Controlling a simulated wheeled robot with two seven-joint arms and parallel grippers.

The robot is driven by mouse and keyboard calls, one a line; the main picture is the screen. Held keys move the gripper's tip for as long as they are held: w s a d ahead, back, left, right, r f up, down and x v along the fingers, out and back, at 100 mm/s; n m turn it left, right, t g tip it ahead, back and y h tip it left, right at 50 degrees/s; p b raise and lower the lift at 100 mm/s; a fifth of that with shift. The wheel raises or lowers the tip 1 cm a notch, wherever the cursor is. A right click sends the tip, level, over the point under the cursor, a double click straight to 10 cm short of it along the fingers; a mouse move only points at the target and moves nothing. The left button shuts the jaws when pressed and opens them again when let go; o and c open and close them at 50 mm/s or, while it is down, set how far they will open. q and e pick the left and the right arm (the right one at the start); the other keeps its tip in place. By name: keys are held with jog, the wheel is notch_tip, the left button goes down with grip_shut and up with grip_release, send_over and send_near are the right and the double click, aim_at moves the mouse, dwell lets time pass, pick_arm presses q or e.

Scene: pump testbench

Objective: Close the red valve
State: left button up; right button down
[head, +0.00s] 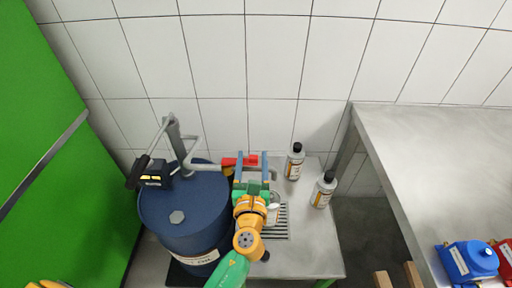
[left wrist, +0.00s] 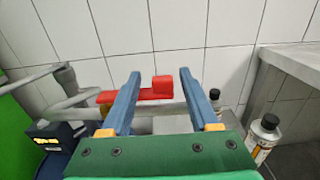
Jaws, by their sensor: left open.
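The red valve handle (head: 232,161) sits on the grey outlet pipe to the right of the blue drum (head: 185,215). In the left wrist view, the red handle (left wrist: 150,95) lies roughly along the pipe, with a raised red block at its right end and a brass body under its left end. My left gripper (head: 253,164) is open, its two blue fingers reaching toward the valve. In the left wrist view, the block shows between the fingers (left wrist: 160,80). I cannot tell whether they touch it.
Two white bottles with black caps, one near the wall (head: 295,162) and one farther forward (head: 324,190), stand on the low metal table (head: 318,250). A black device (head: 152,175) hangs over the drum's left. A higher bench (head: 440,150) at right holds blue and red containers (head: 468,262).

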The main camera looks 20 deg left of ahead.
aim_at(253, 155)
pick_arm(q)
jog(key=x, duration=0.2)
jog(key=shift+w+d, duration=0.15)
jog(key=shift+w, duration=0.3)
jog(key=shift+w+a, duration=0.3)
jog(key=shift+w, duration=0.25)
grip_shut()
dwell(0.6)
